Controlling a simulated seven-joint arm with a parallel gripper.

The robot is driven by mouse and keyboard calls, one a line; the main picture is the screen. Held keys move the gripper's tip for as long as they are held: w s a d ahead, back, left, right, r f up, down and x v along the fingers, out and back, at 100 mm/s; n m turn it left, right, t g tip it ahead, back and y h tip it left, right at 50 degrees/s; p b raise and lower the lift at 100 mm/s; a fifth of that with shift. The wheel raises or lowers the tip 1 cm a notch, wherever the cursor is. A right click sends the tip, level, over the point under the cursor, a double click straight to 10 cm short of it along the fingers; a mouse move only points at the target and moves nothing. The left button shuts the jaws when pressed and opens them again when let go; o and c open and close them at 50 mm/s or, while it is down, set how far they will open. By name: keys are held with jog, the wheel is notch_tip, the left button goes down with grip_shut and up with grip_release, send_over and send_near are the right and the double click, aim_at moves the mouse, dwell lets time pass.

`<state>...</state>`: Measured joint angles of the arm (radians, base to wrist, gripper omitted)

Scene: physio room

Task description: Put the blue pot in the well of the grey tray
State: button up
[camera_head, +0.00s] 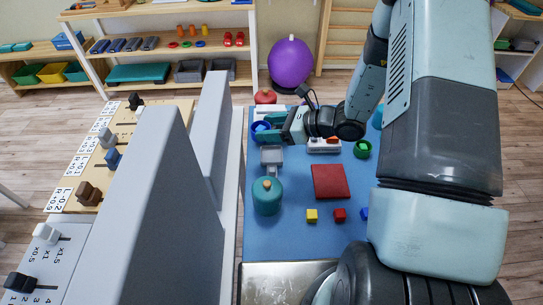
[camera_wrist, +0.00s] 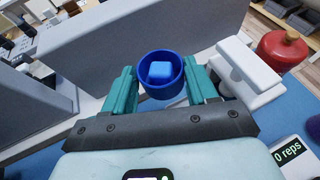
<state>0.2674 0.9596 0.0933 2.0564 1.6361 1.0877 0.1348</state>
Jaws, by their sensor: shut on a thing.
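The blue pot (camera_head: 260,128) is at the far left of the blue mat in the head view. In the wrist view the round, open-topped blue pot (camera_wrist: 148,88) sits between the teal fingers, with a lighter blue block (camera_wrist: 160,70) inside. My gripper (camera_head: 268,132) is shut on the pot; its fingers show on both sides in the wrist view (camera_wrist: 160,74). Whether the pot touches the mat is hard to tell. A small grey tray (camera_head: 271,155) lies just nearer than the gripper in the head view; its well is too small to make out clearly.
A teal lidded pot (camera_head: 267,197), a red square (camera_head: 331,182), small cubes (camera_head: 312,215), a green pot (camera_head: 362,150) and a white counter (camera_wrist: 289,152) share the blue mat (camera_head: 290,235). A tall grey panel (camera_head: 160,190) stands left. A red lidded item (camera_wrist: 283,50) is behind.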

aim_at(278, 159)
jog(key=f+t, duration=0.1)
jog(key=f, duration=0.2)
jog(key=w+d+f+m+t, duration=0.1)
jog(key=f, duration=0.3)
jog(key=d+f+m+h, duration=0.1)
jog(key=f, duration=0.3)
jog(key=shift+w+d+t, duration=0.2)
jog(key=shift+w+t, duration=0.15)
jog(key=shift+t, duration=0.05)
jog(key=shift+f, duration=0.2)
jog(key=o, duration=1.1)
jog(key=shift+r, duration=0.2)
jog(key=v, duration=1.2)
